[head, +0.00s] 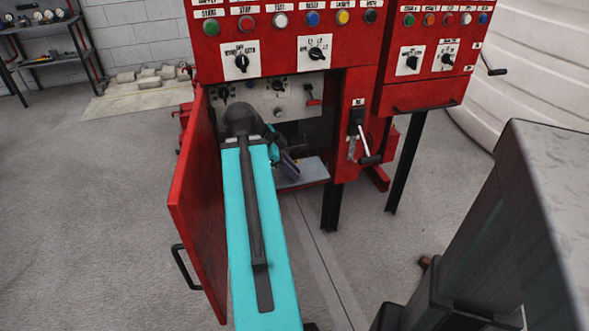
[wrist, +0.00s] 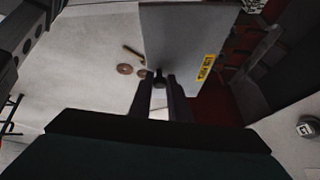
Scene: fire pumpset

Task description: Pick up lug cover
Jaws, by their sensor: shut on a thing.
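The lug cover (wrist: 182,38) appears in the wrist view as a flat grey plate with a dark knob (wrist: 158,77) and a yellow label near its right edge. My gripper (wrist: 159,88) is shut on the knob, one dark finger on each side. The plate extends beyond the fingertips, toward the top of the view. In the head view, my teal arm reaches into the open red cabinet and its end is mostly hidden there, so the grip cannot be made out from that side.
The open red door (head: 200,195) stands close to the left of my arm. The cabinet's inner panel (head: 270,100) carries switches. A lever (head: 365,140) juts out at right. In the wrist view, brown discs (wrist: 125,69) lie on a pale surface.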

